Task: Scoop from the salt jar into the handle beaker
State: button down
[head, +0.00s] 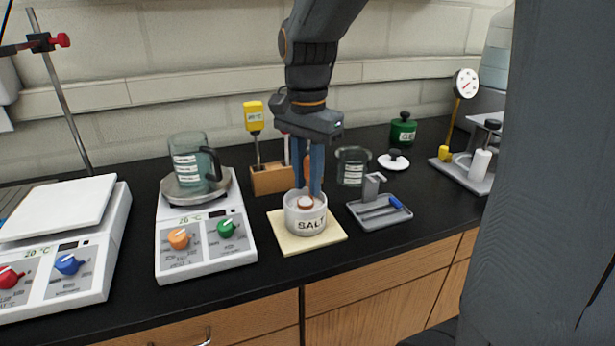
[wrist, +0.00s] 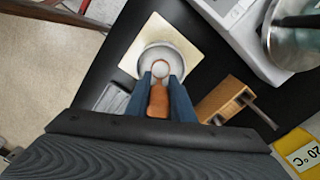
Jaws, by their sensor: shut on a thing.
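The white salt jar (head: 306,219), lettered SALT, stands open on a cream mat (head: 288,242); it also shows in the wrist view (wrist: 178,66). My gripper (head: 310,180) points down over the jar and is shut on the brown handle of a scoop (head: 307,166). The handle also shows between the blue fingers in the wrist view (wrist: 158,100). The scoop's lower end is at the jar's mouth; how deep it sits is hard to tell. The glass handle beaker (head: 188,165) stands upright on the round plate of a hotplate (head: 205,240) to the left.
A wooden block with a yellow thermometer (head: 254,117) stands behind, between hotplate and jar. A grey tray (head: 380,213) and another glass beaker (head: 352,166) are right of the jar. A second white device (head: 62,245) is far left. A green jar (head: 403,131) and white lid (head: 393,162) are at back right.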

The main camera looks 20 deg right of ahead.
aim_at(308, 200)
jog(key=shift+r, duration=0.1)
dwell(0.3)
notch_tip(308, 200, up, 10)
jog(key=p, duration=0.9)
dwell(0.6)
dwell(0.4)
